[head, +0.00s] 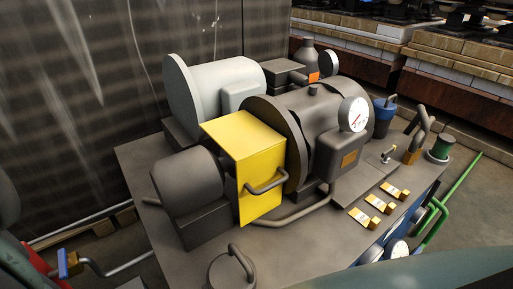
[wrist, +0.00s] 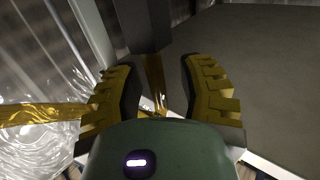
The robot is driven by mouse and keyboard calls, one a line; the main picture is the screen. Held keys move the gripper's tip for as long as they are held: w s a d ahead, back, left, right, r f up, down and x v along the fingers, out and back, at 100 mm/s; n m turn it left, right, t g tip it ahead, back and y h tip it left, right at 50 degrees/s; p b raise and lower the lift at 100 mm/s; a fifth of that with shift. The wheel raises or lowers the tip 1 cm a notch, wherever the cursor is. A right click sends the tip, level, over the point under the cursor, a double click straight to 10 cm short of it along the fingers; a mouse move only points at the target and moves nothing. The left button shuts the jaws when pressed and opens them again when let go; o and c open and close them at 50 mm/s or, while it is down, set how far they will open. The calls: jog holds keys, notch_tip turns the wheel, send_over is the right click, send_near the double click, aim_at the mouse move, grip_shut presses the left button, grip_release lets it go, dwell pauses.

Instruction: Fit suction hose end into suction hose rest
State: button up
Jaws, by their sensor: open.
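My gripper (wrist: 157,70) is open in the wrist view, with its two yellow-ridged, dark-padded fingers apart. A dark upright post (wrist: 145,25) and a narrow brass-coloured strip (wrist: 154,82) show beyond and between the fingers; I see no contact with them. In the head view a bent grey pipe (head: 422,125) stands with its foot at a small brass-coloured block (head: 411,156) at the right of the bench. I cannot tell whether these are the suction hose end and its rest. My gripper is not clearly seen in the head view.
A machine bench (head: 150,217) carries a dark motor (head: 186,183), a yellow guard (head: 242,145), a gauge (head: 354,114) and several brass-coloured blocks (head: 380,204). A green pipe (head: 452,192) runs at right. Shiny clear wrapping (wrist: 35,140) lies left in the wrist view.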

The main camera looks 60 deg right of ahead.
notch_tip(320, 180, up, 3)
jog(key=shift+a+r, duration=0.1)
jog(key=shift+r, duration=0.1)
dwell(0.5)
